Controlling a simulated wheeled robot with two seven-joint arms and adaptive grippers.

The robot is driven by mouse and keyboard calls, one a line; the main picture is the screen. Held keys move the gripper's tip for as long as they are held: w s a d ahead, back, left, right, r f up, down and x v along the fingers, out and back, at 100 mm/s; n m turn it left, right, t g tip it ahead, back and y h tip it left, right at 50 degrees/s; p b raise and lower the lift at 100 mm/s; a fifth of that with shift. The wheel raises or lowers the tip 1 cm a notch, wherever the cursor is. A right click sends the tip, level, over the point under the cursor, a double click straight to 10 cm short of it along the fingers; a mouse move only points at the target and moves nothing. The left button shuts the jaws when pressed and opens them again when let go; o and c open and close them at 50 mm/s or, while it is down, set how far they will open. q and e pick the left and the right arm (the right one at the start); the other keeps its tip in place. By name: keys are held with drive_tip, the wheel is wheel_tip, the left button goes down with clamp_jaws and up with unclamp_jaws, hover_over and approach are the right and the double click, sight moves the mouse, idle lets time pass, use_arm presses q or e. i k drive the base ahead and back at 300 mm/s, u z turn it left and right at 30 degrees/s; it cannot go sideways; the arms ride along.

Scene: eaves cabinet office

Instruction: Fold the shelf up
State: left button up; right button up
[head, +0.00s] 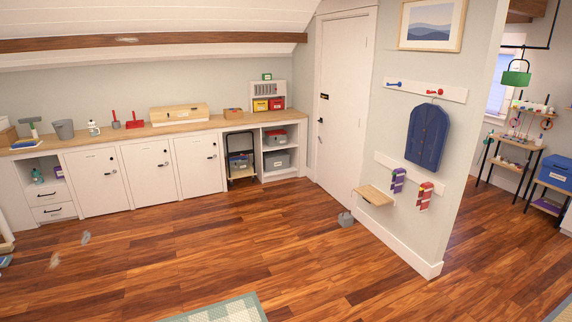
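A small light-wood fold-down shelf (375,195) is on the right-hand wall in the head view, low down below the hook rail. It stands out from the wall and looks roughly level, with its top bare. Its hinges and brackets are too small to make out. Neither of my grippers shows in the head view.
Purple (398,180) and red (424,195) scarves hang right of the shelf, below a blue garment bag (427,137). A grey doorstop-like object (346,219) sits on the floor near the white door (341,110). The wooden floor (290,235) before the shelf is mostly clear.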

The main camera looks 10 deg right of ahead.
sight(371, 194)
drive_tip(key=z, duration=0.25)
drive_tip(key=i, duration=2.15)
drive_tip(key=z, duration=0.65)
drive_tip(key=i, duration=2.6)
drive_tip(key=z, duration=0.45)
drive_tip(key=i, duration=1.05)
drive_tip(key=z, duration=0.1)
